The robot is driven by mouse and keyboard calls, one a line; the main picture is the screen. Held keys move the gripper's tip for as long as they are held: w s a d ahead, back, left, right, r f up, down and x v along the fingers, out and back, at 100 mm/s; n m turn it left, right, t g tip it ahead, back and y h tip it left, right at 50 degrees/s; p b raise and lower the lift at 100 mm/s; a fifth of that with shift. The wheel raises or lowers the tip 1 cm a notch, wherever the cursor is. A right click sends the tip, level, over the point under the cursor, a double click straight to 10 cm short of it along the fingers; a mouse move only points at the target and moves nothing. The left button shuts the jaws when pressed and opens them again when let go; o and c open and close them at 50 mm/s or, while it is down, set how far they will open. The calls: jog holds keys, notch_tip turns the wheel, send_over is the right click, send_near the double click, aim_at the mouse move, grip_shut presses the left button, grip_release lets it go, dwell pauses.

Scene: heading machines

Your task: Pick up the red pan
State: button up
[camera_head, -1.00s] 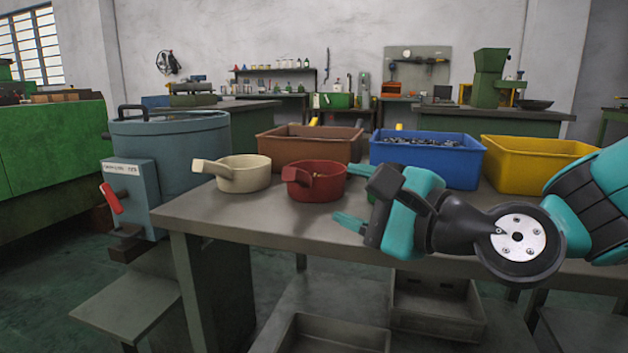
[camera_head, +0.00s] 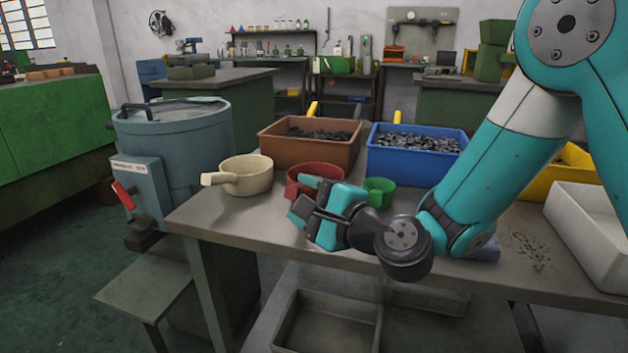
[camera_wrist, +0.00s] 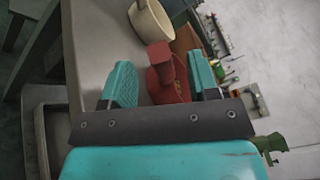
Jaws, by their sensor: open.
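The red pan (camera_head: 318,171) stands on the grey table, partly hidden behind my gripper (camera_head: 306,194) in the head view. In the wrist view the red pan (camera_wrist: 168,78) shows between the two teal fingers of my gripper (camera_wrist: 162,82), with its handle in the gap. The fingers are apart, and a strip of space shows between the left finger and the pan. I cannot tell whether the right finger touches it. The gripper is open and holds nothing.
A cream pan (camera_head: 246,175) stands just left of the red pan, and a green cup (camera_head: 379,190) just right. Brown (camera_head: 322,152) and blue (camera_head: 415,160) bins of metal parts stand behind. A white tray (camera_head: 590,225) is at the right. The table's front left is clear.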

jog(key=p+x, duration=0.1)
jog(key=x, duration=0.1)
jog(key=p+x, duration=0.2)
jog(key=shift+w+a+r, duration=0.2)
jog(key=shift+a, duration=0.05)
jog(key=shift+w+a+f, duration=0.15)
jog(key=shift+w, duration=0.05)
grip_shut()
